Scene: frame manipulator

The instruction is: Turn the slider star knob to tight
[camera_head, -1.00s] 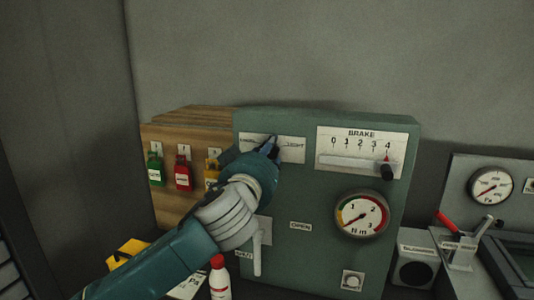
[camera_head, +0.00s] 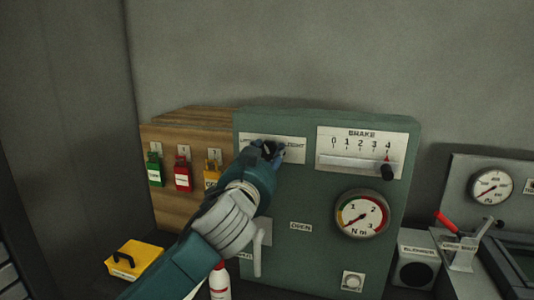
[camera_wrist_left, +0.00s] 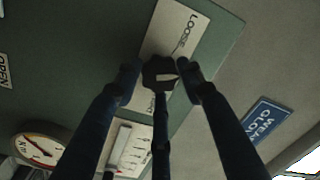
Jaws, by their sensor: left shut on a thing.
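The dark star knob (camera_wrist_left: 158,70) sits on a white plate (camera_wrist_left: 181,28) between LOOSE and a partly hidden TIGHT label. A pale mark on the knob lies between the two words in the left wrist view. My left gripper (camera_wrist_left: 159,76) is shut on the knob, with its dark fingers around it. In the head view my left gripper (camera_head: 265,151) covers most of the knob at the upper left of the green panel (camera_head: 300,265); TIGHT is readable to its right. My right gripper is in neither view.
A BRAKE slider (camera_head: 388,172) stands near 4 at the panel's right, above a round Nm gauge (camera_head: 362,215). Padlocks (camera_head: 183,176) hang on a wooden board at left. A yellow box (camera_head: 134,261) and a red-capped bottle (camera_head: 219,281) are below.

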